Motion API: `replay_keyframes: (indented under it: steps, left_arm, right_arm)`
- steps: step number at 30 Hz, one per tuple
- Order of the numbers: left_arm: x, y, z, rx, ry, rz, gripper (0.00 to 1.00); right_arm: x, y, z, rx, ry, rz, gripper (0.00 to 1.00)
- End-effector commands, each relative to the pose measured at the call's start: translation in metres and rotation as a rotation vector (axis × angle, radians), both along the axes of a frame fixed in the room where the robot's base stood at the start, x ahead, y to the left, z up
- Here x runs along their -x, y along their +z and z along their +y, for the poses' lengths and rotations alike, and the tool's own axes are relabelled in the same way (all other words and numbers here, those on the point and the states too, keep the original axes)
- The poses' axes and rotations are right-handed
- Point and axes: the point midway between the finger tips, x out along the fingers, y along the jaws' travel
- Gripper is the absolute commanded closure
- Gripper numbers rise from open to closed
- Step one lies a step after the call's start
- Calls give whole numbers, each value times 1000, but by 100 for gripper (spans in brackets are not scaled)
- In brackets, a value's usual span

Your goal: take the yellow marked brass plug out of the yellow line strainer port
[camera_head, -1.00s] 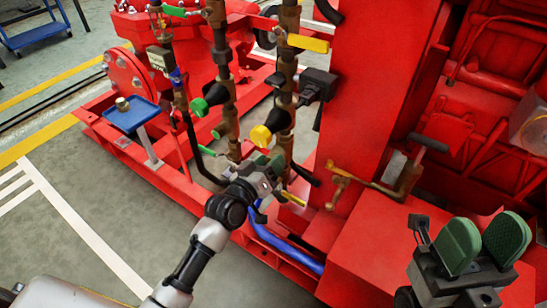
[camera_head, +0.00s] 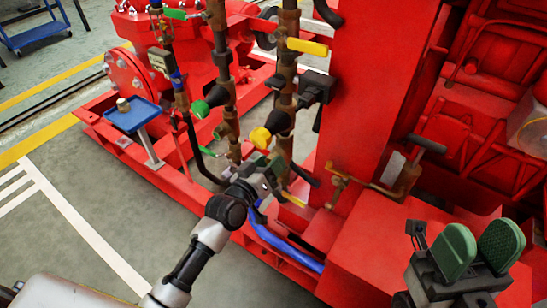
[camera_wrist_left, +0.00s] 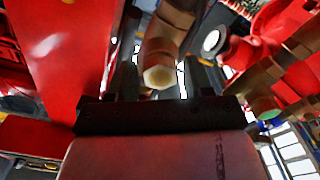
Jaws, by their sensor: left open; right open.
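In the left wrist view a hex-headed brass plug (camera_wrist_left: 158,77) with a pale yellowish end face sits in the end of a brown strainer port (camera_wrist_left: 168,38). My left gripper (camera_wrist_left: 160,85) is open, with its dark fingers on either side of the plug; I cannot tell whether they touch it. In the head view my left gripper (camera_head: 268,165) is low at the right-hand brown pipe (camera_head: 285,102), below a yellow-ended black cone (camera_head: 272,128), and hides the plug. My right gripper (camera_head: 480,250) is open and empty at the lower right, with green pads.
The left-hand pipe carries a green-ended black cone (camera_head: 211,99); a greenish hex plug (camera_wrist_left: 267,112) shows in the wrist view. Yellow levers (camera_head: 308,47) stick out nearby. A blue tray (camera_head: 132,117) stands at the left. A red column (camera_head: 365,90) rises on the right.

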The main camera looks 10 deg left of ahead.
Motion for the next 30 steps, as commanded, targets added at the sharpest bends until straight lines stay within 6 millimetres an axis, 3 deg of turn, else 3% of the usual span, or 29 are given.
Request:
replay_keyframes:
  steps: [6, 15, 30]
  left_arm:
    - [0, 0, 0, -1, 0, 0, 49]
    - [0, 1, 0, 0, 0, -2, 91]
    - [0, 1, 1, 0, 1, -2, 91]
  right_arm:
    - [2, -3, 0, 0, 0, 17, 53]
    - [2, -5, 0, 1, 1, 25, 53]
    - [2, 1, 0, 1, 1, 22, 53]
